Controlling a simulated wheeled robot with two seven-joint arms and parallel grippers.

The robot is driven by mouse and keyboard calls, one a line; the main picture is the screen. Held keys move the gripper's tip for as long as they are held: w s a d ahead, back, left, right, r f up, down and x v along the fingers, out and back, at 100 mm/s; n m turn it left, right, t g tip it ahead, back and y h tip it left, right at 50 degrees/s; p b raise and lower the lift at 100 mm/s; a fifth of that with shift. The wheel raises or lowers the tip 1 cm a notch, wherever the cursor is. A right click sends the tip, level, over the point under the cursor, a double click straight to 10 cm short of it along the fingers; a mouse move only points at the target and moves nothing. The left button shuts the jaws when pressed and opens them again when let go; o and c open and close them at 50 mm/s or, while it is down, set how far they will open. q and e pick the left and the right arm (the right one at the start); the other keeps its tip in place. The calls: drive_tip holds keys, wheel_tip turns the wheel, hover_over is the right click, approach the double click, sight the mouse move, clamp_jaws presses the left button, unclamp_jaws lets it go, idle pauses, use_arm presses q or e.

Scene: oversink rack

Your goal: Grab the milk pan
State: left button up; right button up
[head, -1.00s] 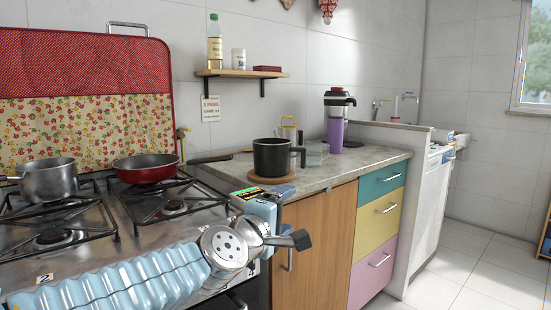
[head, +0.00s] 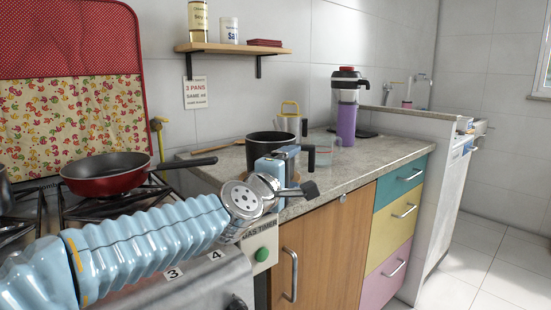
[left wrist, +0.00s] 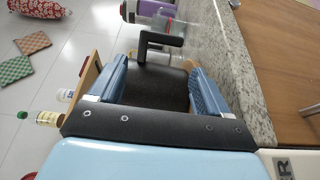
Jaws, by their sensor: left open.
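The milk pan, taken to be the dark deep pan (head: 264,149), stands on the grey counter beside the stove, its black handle to the right. My left gripper (head: 284,163) is open at the pan's near side and hides part of its wall. In the left wrist view my left gripper (left wrist: 160,84) has its two blue fingers apart, with the dark pan (left wrist: 150,88) showing between them and its black handle beyond. I cannot tell whether the fingers touch it. My right gripper is not in view.
A red frying pan (head: 105,178) sits on the stove, its handle reaching toward the counter. Behind the dark pan are a clear container (head: 326,152) and a purple flask (head: 346,122). A wooden shelf (head: 228,48) hangs above. The counter's right part (head: 385,150) is clear.

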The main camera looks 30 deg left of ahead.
use_arm(q)
drive_tip(key=w, duration=0.4)
drive_tip(key=w+a, duration=0.1)
drive_tip(key=w, duration=0.2)
drive_tip(key=shift+w+p, duration=0.1)
drive_tip(key=shift+p, duration=0.2)
drive_tip(key=shift+c, duration=0.3)
drive_tip(key=c, duration=1)
drive_tip(key=shift+c, duration=0.2)
drive_tip(key=shift+r, duration=0.15)
